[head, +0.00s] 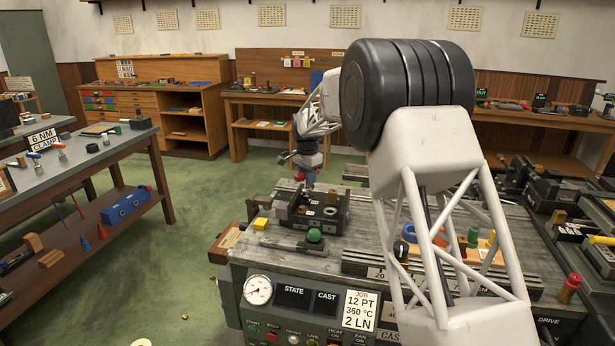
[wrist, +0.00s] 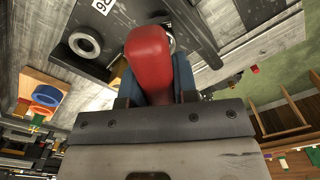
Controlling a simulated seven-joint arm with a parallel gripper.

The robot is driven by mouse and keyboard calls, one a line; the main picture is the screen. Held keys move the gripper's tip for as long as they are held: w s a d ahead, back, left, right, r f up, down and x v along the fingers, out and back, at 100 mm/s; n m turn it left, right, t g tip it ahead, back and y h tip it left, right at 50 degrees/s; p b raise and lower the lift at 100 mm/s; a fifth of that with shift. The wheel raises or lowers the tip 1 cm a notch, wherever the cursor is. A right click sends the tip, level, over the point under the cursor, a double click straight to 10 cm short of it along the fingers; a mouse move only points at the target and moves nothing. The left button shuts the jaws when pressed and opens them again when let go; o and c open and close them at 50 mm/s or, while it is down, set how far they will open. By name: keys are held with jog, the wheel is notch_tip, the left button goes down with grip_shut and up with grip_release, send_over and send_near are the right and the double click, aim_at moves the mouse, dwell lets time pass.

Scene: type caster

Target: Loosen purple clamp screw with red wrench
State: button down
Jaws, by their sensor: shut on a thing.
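The red wrench (wrist: 148,58) fills the middle of the wrist view, its rounded red end toward the camera. My gripper (wrist: 154,86) is shut on it, with a dark blue-grey finger on each side. In the head view my gripper (head: 306,168) hangs above the back of the dark clamp fixture (head: 320,210) on the caster bench, and a small red part of the wrench (head: 300,177) shows below it. I cannot clearly make out the purple clamp screw. The far end of the wrench is hidden, so I cannot tell whether it touches a screw.
A tray with a blue ring (head: 409,232) and other coloured pieces is to the right, partly behind my arm. A side table (head: 100,165) with tools stands left, across green floor.

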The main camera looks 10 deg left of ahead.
jog(key=shift+f, duration=0.15)
dwell(0.3)
jog(key=m, duration=0.3)
jog(key=shift+m, duration=0.3)
jog(key=m, duration=0.6)
jog(key=shift+m, duration=0.4)
jog(key=shift+n, duration=0.4)
